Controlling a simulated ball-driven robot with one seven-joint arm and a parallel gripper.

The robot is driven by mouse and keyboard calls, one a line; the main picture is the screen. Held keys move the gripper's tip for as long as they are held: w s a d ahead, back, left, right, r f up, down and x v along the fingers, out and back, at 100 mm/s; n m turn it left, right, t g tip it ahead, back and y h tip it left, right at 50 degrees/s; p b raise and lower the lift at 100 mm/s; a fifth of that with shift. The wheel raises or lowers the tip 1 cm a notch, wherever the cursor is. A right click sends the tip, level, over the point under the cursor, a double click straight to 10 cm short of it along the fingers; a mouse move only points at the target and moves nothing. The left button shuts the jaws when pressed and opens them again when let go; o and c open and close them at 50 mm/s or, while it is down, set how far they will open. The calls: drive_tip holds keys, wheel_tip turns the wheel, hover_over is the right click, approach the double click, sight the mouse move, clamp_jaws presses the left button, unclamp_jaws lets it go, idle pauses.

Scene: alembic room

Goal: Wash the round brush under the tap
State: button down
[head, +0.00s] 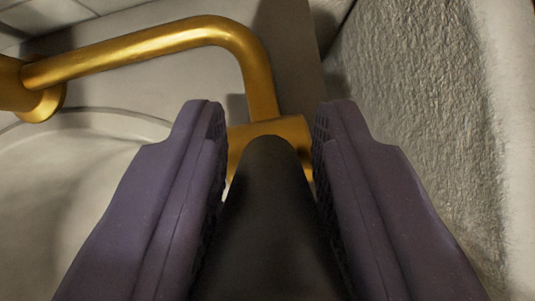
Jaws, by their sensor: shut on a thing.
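My gripper (270,145) has two purple fingers with ribbed inner pads. It is shut on a dark, smooth, tapered piece (268,220), which looks like the handle of the round brush. No bristles show, so I cannot tell where the brush head is. The gold tap (150,47) comes in from the left, and its spout bends down just beyond my fingertips. A wider gold part (296,130) shows behind the tip of the dark piece; I cannot tell whether it belongs to the tap or the brush. No water is visible.
A pale round basin (75,190) lies below the tap on the left. A rough grey stone-like wall (425,110) stands close on the right, beside my right finger. A flat grey surface (290,40) is behind the spout.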

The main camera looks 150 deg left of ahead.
drive_tip(key=c, duration=0.9)
unclamp_jaws()
drive_tip(key=a+p+v, duration=0.1)
drive_tip(key=p+v, duration=0.2)
drive_tip(key=v, duration=0.4)
drive_tip(key=shift+s+d+r+p, duration=0.25)
drive_tip(key=shift+s+d+p, duration=0.05)
drive_tip(key=shift+d, duration=0.25)
